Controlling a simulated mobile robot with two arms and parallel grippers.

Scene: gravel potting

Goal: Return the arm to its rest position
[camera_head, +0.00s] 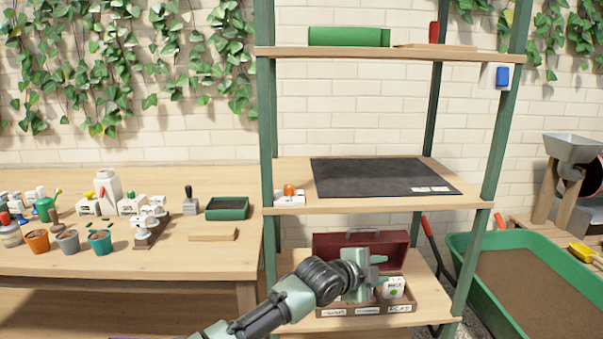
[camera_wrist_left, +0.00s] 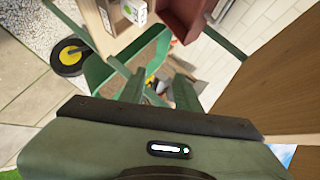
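My left arm comes in from the bottom of the head view. Its gripper (camera_head: 378,270) is in front of the lower shelf (camera_head: 437,293), before the open red toolbox (camera_head: 345,248). In the left wrist view its two green fingers (camera_wrist_left: 160,92) stand apart with nothing held between them. A white box with a green mark (camera_head: 393,288) sits in the labelled wooden tray (camera_head: 367,310), just right of and behind the gripper in the head view. The arm and gripper hide part of the tray and toolbox. My right gripper is not in view.
The rack's middle shelf (camera_head: 380,203) holds a black mat (camera_head: 375,177) and a small orange-topped item (camera_head: 290,191). A green soil trough (camera_head: 461,250) stands at right. The wooden bench (camera_head: 150,263) at left carries pots, bottles and a green tray (camera_head: 227,208).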

